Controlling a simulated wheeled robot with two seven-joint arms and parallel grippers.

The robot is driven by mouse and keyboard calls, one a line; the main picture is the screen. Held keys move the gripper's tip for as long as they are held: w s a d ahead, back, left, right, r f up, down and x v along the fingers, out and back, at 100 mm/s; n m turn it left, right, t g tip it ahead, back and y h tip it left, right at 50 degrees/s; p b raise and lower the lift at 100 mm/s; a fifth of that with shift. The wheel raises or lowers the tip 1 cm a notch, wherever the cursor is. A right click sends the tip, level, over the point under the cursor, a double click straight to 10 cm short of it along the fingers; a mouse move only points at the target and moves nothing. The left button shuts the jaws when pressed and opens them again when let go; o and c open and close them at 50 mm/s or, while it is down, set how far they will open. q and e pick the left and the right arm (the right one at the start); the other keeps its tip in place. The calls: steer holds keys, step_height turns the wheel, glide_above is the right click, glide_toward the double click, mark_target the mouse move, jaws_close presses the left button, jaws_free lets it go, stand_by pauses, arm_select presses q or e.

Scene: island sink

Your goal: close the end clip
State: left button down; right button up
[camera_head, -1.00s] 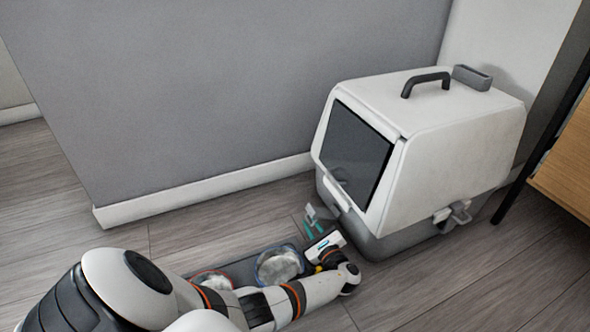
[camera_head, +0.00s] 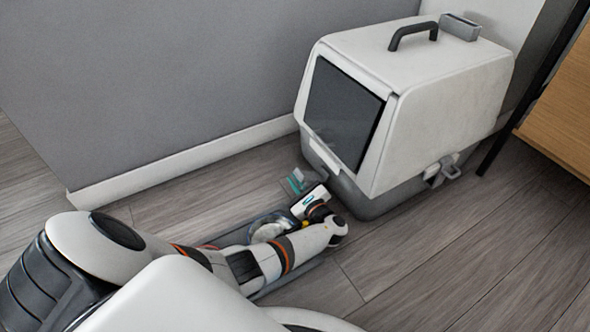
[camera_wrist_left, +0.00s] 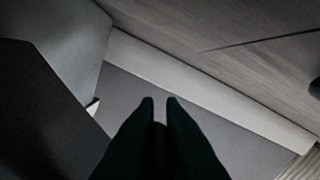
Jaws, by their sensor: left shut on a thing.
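A white and grey litter box (camera_head: 420,95) with a dark front door stands on the floor. A grey clip (camera_head: 440,172) on its right-hand long side sticks outward from the seam. A pale catch (camera_head: 323,160) sits below the door at the front end. My left gripper (camera_head: 298,182) is low in front of that end, just left of the grey base; I cannot tell whether it touches. In the left wrist view its dark fingers (camera_wrist_left: 160,102) are nearly together, and what is between them cannot be made out. My right gripper is out of view.
A grey tray with a bowl (camera_head: 268,230) lies on the floor behind my left forearm, mostly hidden. A grey wall panel (camera_head: 180,80) stands behind. A wooden cabinet (camera_head: 562,130) with a black leg is at the right. Floor at the lower right is clear.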

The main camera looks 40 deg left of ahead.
mark_target(297, 169)
arm_select(q)
steer(key=shift+r, duration=0.1)
steer(key=shift+r+m+p, duration=0.3)
steer(key=shift+r+p, duration=0.05)
steer(key=shift+p, duration=0.3)
step_height(297, 169, up, 3)
steer(key=m+p, duration=0.3)
steer(key=p, duration=0.1)
steer(key=shift+w+p, duration=0.1)
steer(key=shift+p, duration=0.2)
steer(key=shift+w+r+m+p, duration=0.2)
steer(key=shift+r+m+p, duration=0.5)
steer(key=shift+m, duration=0.4)
steer(key=shift+w+d+r, duration=0.1)
steer(key=shift+w+r, duration=0.05)
steer(key=shift+r, duration=0.1)
steer(key=shift+w+p, duration=0.1)
steer(key=shift+p, duration=0.2)
steer(key=c, duration=1.8)
jaws_free()
